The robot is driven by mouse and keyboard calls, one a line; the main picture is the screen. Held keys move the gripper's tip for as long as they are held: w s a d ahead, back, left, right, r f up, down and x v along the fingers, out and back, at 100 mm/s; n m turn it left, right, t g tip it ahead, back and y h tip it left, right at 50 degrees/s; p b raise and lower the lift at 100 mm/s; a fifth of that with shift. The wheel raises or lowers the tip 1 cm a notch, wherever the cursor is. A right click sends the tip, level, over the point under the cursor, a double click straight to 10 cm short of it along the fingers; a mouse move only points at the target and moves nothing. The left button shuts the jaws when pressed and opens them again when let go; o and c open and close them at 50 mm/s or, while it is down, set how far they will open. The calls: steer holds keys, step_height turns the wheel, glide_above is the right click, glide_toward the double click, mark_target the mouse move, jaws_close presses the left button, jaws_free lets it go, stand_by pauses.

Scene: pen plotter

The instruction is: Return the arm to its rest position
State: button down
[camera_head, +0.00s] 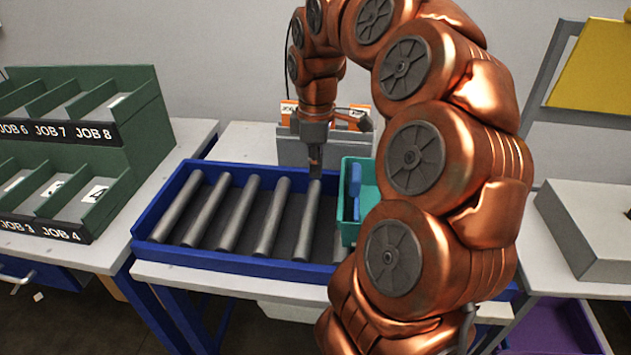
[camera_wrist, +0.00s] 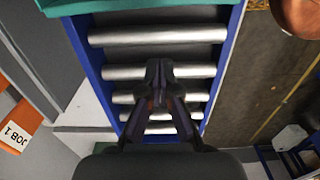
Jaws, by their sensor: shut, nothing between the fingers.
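My copper-coloured arm arches across the right half of the head view. My gripper (camera_head: 315,160) hangs pointing down over the right part of a blue tray (camera_head: 215,258) that holds several grey rollers (camera_head: 235,215). In the wrist view my gripper (camera_wrist: 156,75) is shut and empty, with its fingers together above the rollers (camera_wrist: 155,34). The gap between the fingertips and the rollers is hard to judge. A teal bin (camera_head: 347,230) with a blue item (camera_head: 354,190) in it stands right of the gripper, partly hidden by my arm.
A green sorter (camera_head: 130,125) with job labels stands on the left bench. Orange-and-white job cards (camera_head: 288,112) stand in a grey holder behind the gripper. A grey box (camera_head: 585,225) and a yellow panel (camera_head: 597,65) are at the right. The wall space above the tray's left part is clear.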

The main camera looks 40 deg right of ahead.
steer(key=shift+r, duration=1.15)
steer(key=s+a+r+m+p, duration=0.1)
steer(key=s+a+p, duration=0.15)
steer(key=a, duration=0.55)
steer(key=s+a+r+m+p, duration=0.1)
steer(key=s+a+p, duration=0.1)
steer(key=s+a, duration=0.35)
steer(key=s+a+f+m+g+p, duration=0.1)
steer(key=s+a+f+m+p, duration=0.1)
steer(key=s, duration=0.4)
steer(key=s+a+f+m+p, duration=0.2)
steer(key=s+a+m, duration=0.1)
steer(key=s+a, duration=0.3)
steer(key=shift+a+m+g+p, duration=0.3)
steer(key=shift+a+m+g, duration=0.1)
steer(key=shift+a, duration=0.3)
steer(key=shift+d, duration=0.1)
